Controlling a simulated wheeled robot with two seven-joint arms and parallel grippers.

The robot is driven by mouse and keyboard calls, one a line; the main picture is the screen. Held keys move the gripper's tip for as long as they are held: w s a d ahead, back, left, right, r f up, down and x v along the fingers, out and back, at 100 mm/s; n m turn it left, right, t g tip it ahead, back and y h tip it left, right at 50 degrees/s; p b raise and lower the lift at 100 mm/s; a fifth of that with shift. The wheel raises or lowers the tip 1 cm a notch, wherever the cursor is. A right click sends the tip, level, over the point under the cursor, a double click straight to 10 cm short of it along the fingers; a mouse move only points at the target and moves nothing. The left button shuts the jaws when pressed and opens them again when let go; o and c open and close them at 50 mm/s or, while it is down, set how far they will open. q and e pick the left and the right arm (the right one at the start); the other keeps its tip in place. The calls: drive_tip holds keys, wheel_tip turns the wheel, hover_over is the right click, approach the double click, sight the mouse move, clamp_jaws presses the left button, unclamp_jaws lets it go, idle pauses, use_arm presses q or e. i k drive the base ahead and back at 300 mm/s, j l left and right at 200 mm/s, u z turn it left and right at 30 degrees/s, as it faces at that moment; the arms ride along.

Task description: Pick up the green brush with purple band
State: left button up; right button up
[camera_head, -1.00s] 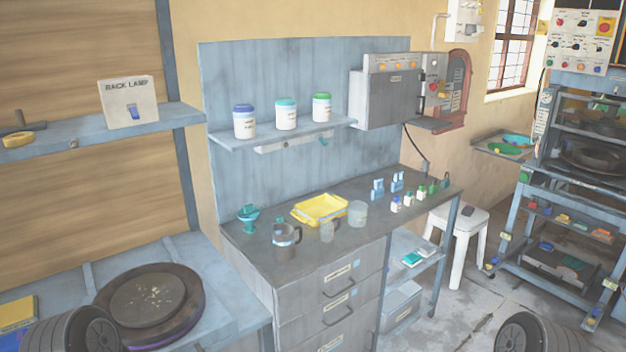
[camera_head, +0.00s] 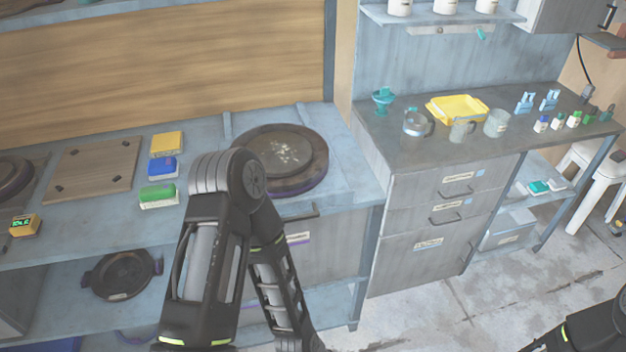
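A green brush-like block (camera_head: 158,195) with a pale lower part lies on the blue-grey bench at left, nearest the front edge of a short row. I cannot make out a purple band on it at this size. A blue block (camera_head: 163,168) and a yellow block (camera_head: 167,144) lie behind it. My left arm is bent in front of the bench, right of the green block. Its forearm runs down out of the picture, so my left gripper is not in view. Only part of my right arm shows at the bottom right; its gripper is not in view.
A round dark plate (camera_head: 285,155) sits on the bench right of the blocks. A wooden board (camera_head: 92,168) and a small yellow digital device (camera_head: 25,225) are to the left. A dark round pan (camera_head: 122,272) lies on the shelf below. A grey drawer cabinet (camera_head: 430,210) adjoins at right.

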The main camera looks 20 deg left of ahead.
sight(151, 197)
drive_tip(key=u, duration=1.85)
